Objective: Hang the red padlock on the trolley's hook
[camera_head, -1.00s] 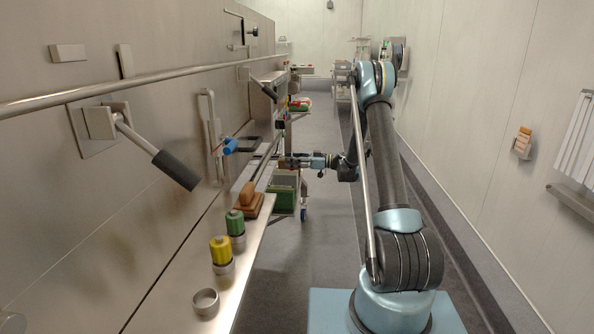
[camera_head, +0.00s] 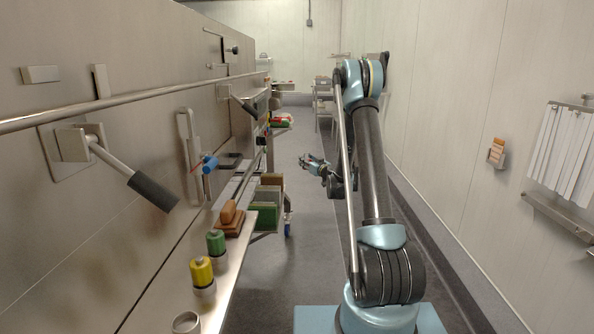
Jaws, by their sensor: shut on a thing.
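My gripper (camera_head: 308,162) is at the end of my arm, over the aisle, pointing left. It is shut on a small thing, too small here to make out. I cannot pick out the red padlock for certain. A trolley with casters (camera_head: 288,228) stands by the left wall, below and to the left of my gripper, with a green crate (camera_head: 263,217) on it. My gripper is apart from it. I cannot make out the trolley's hook.
A black-handled lever (camera_head: 152,190) and a long rail (camera_head: 120,105) stick out from that wall. The aisle floor (camera_head: 310,250) is clear.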

